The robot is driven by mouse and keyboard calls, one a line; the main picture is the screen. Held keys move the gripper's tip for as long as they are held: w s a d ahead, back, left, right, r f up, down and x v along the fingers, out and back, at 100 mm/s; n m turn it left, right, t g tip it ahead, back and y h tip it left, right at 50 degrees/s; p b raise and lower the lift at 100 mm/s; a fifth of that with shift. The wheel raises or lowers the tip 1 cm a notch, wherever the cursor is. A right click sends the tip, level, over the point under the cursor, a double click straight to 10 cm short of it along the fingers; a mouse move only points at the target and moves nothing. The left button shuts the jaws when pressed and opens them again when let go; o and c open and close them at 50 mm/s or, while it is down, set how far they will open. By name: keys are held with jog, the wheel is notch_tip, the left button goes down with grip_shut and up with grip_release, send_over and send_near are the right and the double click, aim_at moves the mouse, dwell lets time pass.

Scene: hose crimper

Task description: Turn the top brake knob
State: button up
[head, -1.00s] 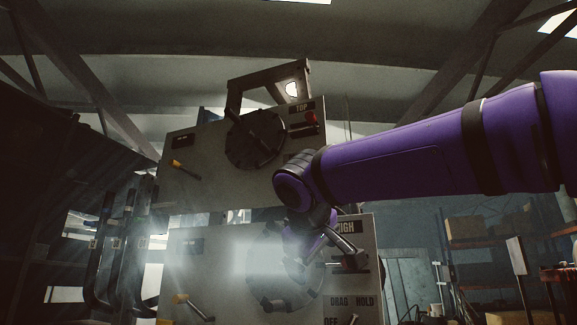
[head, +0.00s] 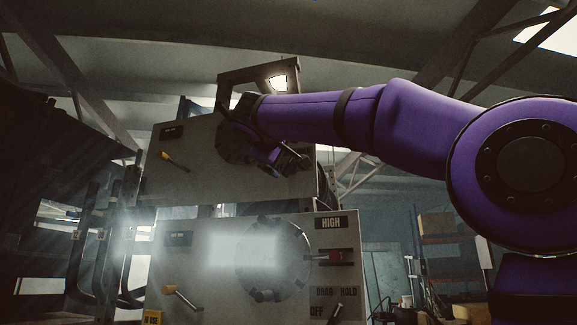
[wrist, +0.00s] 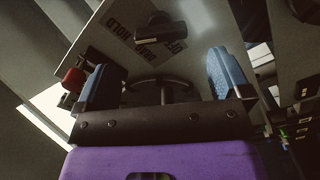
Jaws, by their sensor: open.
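The top panel (head: 200,165) is a grey plate with a dark round wheel (head: 234,140) on it. In the head view my arm covers its right part, and the top brake knob cannot be made out there. In the wrist view a dark knob (wrist: 160,30) stands on the pale panel beside upside-down DRAG, HOLD and OFF lettering (wrist: 143,45). My gripper (wrist: 158,80) is open, with its blue fingers apart. The knob appears ahead of the gap between them, apart from both fingers. My gripper also shows in the head view (head: 287,158), in front of the top panel.
A red-ended lever (wrist: 75,78) shows beside the left finger in the wrist view. The lower panel (head: 210,285) carries another red lever (head: 335,256), a black knob (head: 335,311) and a yellow-ended lever (head: 180,296). A metal frame (head: 230,75) rises above the top panel.

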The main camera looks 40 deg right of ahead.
aim_at(289, 164)
jog(key=x, duration=0.7)
jog(key=shift+w+d, duration=0.15)
jog(key=shift+d, duration=0.05)
jog(key=c, duration=0.9)
